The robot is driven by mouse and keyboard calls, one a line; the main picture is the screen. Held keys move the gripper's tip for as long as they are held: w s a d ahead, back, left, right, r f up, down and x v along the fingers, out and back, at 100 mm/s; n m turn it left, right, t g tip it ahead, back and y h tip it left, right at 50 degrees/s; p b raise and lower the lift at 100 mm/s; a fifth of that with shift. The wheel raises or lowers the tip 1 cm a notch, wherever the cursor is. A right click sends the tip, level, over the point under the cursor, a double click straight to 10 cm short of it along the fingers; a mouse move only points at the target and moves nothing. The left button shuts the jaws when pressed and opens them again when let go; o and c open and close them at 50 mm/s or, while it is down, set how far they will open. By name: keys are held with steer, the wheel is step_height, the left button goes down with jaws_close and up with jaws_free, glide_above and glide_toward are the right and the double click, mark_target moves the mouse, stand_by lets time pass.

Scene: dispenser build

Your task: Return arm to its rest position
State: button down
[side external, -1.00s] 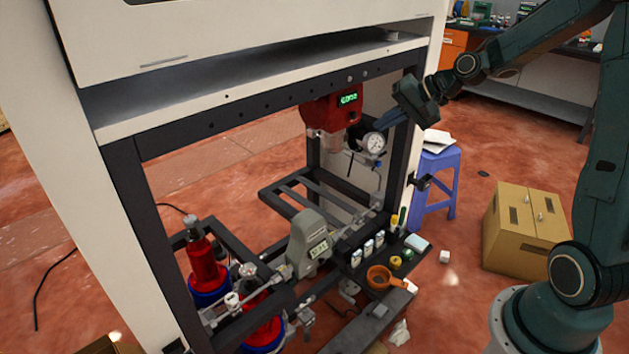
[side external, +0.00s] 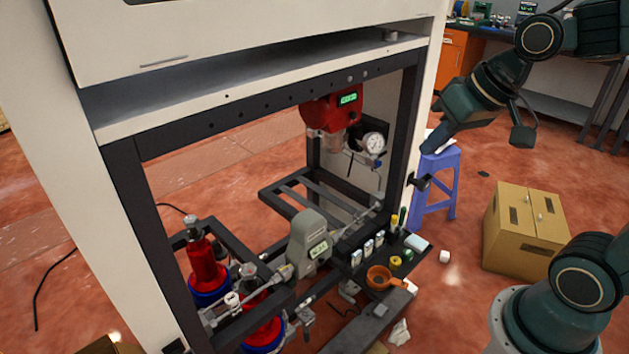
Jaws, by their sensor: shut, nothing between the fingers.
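My gripper (side external: 430,145) is at the upper right of the side external view, outside the dispenser frame and beside its right post. It points down and to the left, in front of the blue stool. It is shut and holds nothing. The dispenser frame (side external: 225,123) stands at the left and centre. Inside it hang a red unit (side external: 325,112) with a green display and a round dial gauge (side external: 373,144). The upper part of my arm runs out of the picture at the top right.
A blue stool (side external: 438,185) stands close to the gripper. A cardboard box (side external: 520,240) sits on the red floor at the right. An orange funnel (side external: 380,276) and small bottles stand on the low shelf. Red cylinders (side external: 205,265) are at the lower left. A workbench (side external: 560,108) is behind.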

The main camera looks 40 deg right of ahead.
steer(key=s+n, duration=0.2)
steer(key=s, duration=0.6)
steer(key=shift+s+a+f+h, duration=0.2)
steer(key=shift+s+a+h, duration=0.15)
steer(key=shift+s+h, duration=0.05)
